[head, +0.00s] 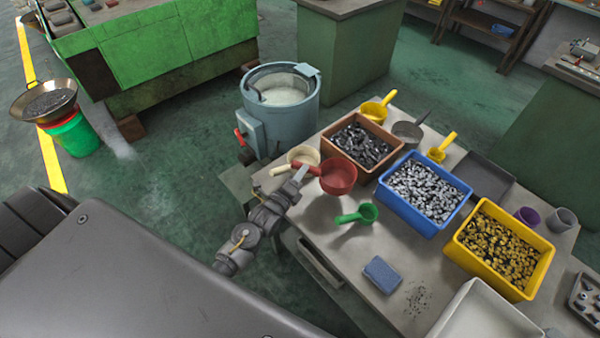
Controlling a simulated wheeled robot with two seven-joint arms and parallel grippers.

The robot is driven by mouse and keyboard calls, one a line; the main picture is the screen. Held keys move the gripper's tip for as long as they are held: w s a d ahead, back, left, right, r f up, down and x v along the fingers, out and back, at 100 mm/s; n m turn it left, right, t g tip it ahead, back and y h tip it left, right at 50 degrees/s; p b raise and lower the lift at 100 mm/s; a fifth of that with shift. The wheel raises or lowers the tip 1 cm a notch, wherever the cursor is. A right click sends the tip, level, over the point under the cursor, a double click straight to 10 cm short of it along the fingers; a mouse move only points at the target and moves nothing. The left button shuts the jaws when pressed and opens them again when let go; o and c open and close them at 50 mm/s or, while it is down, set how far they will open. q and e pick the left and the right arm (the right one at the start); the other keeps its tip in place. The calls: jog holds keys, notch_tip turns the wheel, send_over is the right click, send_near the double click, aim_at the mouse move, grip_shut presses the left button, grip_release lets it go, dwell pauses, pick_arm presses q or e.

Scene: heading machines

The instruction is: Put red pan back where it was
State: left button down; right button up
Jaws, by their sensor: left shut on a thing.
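The red pan (339,178) is at the left end of the grey table (330,232), with its handle pointing left. My left gripper (300,174) is shut on the red pan's handle. The pan's bowl is upright and overlaps the corner of the brown bin in the picture. I cannot tell whether the pan touches the table. A cream scoop (303,156) lies just behind the handle. My right gripper is not in view.
A green scoop (366,213) and a blue block (382,275) lie nearby. Brown (382,178), blue (408,222) and yellow (520,290) bins hold small parts. Yellow scoops (377,110) stand behind. A blue-grey drum machine (280,130) stands beyond the table's left end.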

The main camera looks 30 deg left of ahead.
pick_arm(q)
jog(key=shift+f+b, duration=2.7)
jog(key=shift+f, duration=0.4)
jog(key=shift+f+b, duration=0.45)
jog(key=shift+f, duration=0.1)
jog(key=c, duration=1.2)
grip_release()
jog(key=shift+o, duration=0.2)
jog(key=s+b, duration=0.2)
jog(key=s, duration=0.8)
jog(key=shift+s+a, duration=0.35)
jog(key=shift+a, duration=0.05)
